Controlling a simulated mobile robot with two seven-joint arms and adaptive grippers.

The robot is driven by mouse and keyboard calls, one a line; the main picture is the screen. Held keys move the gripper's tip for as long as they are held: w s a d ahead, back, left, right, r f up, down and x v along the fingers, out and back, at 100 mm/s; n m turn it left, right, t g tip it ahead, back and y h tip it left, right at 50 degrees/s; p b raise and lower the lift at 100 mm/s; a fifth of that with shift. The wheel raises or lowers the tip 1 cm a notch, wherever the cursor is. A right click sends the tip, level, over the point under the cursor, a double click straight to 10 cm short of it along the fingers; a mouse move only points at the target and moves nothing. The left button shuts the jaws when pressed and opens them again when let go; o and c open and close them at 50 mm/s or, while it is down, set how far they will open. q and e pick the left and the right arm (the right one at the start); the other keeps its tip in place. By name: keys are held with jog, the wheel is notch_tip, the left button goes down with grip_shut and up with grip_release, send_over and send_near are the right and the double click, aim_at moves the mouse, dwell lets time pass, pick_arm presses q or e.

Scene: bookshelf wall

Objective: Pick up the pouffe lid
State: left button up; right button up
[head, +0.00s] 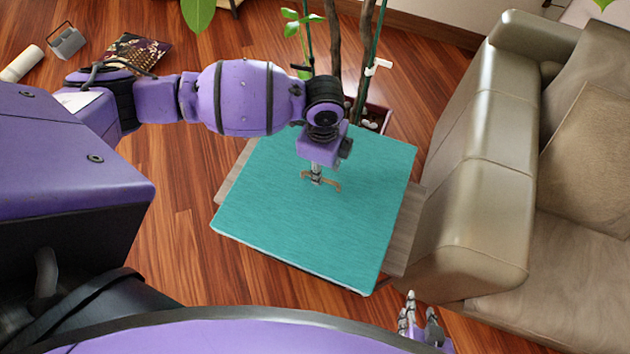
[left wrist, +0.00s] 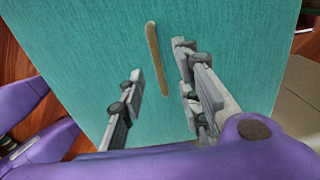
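The pouffe lid (head: 270,215) is a flat teal square with a grain-like texture, lying below my left arm. A narrow tan handle (head: 334,185) sits on it; in the left wrist view the handle (left wrist: 157,60) runs as a thin bar across the teal lid (left wrist: 90,50). My left gripper (head: 317,178) points down over the handle. In the left wrist view its two fingers (left wrist: 160,85) are spread, with the handle in line with the gap between them. Contact cannot be told. My right gripper (head: 419,320) is near the bottom edge, fingers apart and empty.
A beige sofa (head: 485,180) stands close on the right. A potted plant (head: 335,45) rises just behind the lid. A wooden surface (head: 408,235) shows under the lid's edges. A book (head: 140,50) lies on the wooden floor at upper left; floor left of the lid is clear.

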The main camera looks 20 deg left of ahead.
pick_arm(q)
notch_tip(320, 180, down, 5)
jog(key=shift+s+r, duration=0.1)
grip_shut()
dwell(0.3)
